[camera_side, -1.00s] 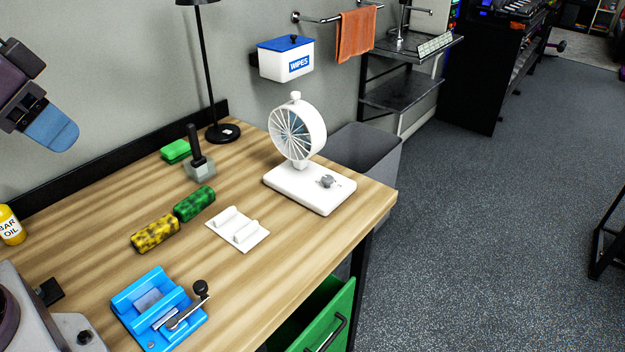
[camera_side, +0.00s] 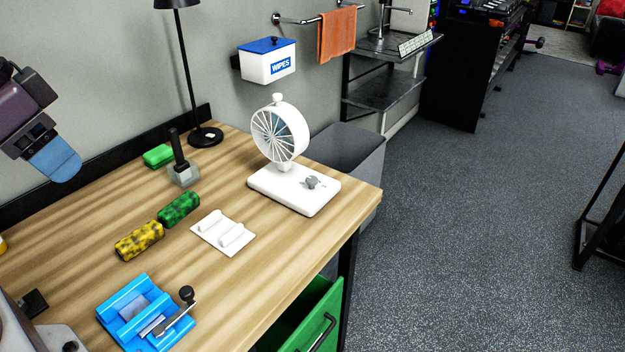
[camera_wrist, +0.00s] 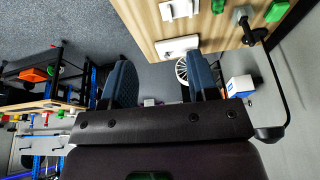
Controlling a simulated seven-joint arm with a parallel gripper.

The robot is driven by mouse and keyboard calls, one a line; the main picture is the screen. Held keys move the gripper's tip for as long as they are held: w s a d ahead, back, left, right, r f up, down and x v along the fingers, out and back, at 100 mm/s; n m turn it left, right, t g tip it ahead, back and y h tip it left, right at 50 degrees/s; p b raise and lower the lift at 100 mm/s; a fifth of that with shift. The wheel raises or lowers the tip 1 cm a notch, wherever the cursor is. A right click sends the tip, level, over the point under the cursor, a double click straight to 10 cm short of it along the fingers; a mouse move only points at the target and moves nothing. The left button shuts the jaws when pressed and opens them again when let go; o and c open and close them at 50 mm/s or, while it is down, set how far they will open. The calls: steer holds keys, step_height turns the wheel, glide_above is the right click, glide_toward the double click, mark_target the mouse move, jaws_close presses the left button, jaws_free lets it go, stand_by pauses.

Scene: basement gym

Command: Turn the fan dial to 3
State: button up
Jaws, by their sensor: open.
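The white fan (camera_side: 280,135) stands on a flat white base (camera_side: 278,197) near the right end of the wooden table. A small grey dial (camera_side: 312,183) sits on the right part of that base; its setting is too small to read. My gripper (camera_side: 57,160) is at the upper left in the side view, high above the table and far from the fan. In the wrist view my gripper (camera_wrist: 158,85) shows two blue fingers wide apart with nothing between them. The fan (camera_wrist: 181,68) and its base (camera_wrist: 176,46) show there beyond the fingers, near the right one.
The table (camera_side: 215,275) holds a blue vise (camera_side: 140,310), yellow (camera_side: 139,241) and green (camera_side: 179,209) rollers, a white plate (camera_side: 223,233), a black-handled tool (camera_side: 180,165), a green block (camera_side: 158,155) and a black lamp (camera_side: 205,136). A green drawer (camera_side: 318,320) stands open below.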

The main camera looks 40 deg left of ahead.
steer(key=w+d+f+n+h, duration=0.2)
steer(key=w+d+f, duration=0.2)
steer(key=w+d, duration=0.3)
steer(key=w+d+f+n+t+h, duration=0.1)
steer(key=w+d+f+n, duration=0.25)
steer(key=w+d, duration=0.4)
steer(key=w+d+f+n+h, duration=0.2)
steer(key=w+d+f, duration=0.3)
steer(key=w+d, duration=0.25)
steer(key=w+d+f+n+t, duration=0.2)
steer(key=w+d+f+n, duration=0.2)
steer(key=w+n, duration=0.2)
steer(key=n+t+y, duration=0.3)
steer(key=n+y, duration=1.1)
steer(key=n, duration=1.8)
glide_toward(312, 179)
steer(key=shift+y, duration=0.3)
steer(key=x, duration=0.8)
steer(key=shift+w+f, duration=0.25)
steer(key=shift+f, duration=0.05)
